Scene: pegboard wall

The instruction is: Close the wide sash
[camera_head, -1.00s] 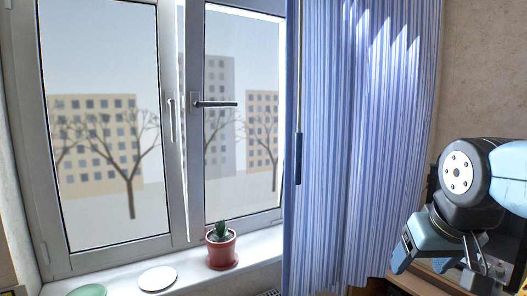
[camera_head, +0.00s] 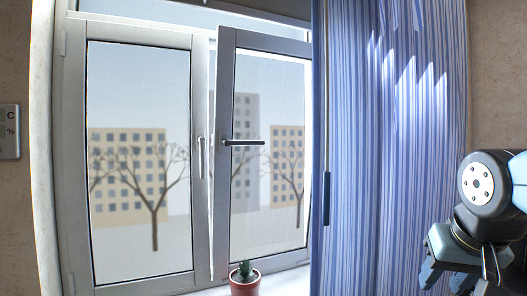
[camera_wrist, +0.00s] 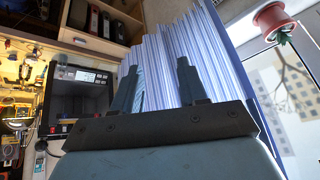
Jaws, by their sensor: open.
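The window has two white-framed sashes. The left sash (camera_head: 80,200) sits flush in its frame, with its handle (camera_head: 201,157) pointing down. The right sash (camera_head: 223,200) stands ajar, with a narrow gap along its left edge. Its dark handle (camera_head: 243,143) is horizontal, and the curtain hides its right side. I cannot tell which sash is the wider one. My gripper (camera_wrist: 158,65) is open and empty in the wrist view, with the curtain behind its fingers. In the head view my gripper is low at the right, partly cut off, away from both sashes.
A striped blue curtain (camera_head: 385,170) hangs between my arm and the right sash. A cactus in a red pot (camera_head: 244,284) stands on the sill before the right sash; the pot also shows in the wrist view (camera_wrist: 274,19). A black machine (camera_wrist: 78,95) stands beside the curtain.

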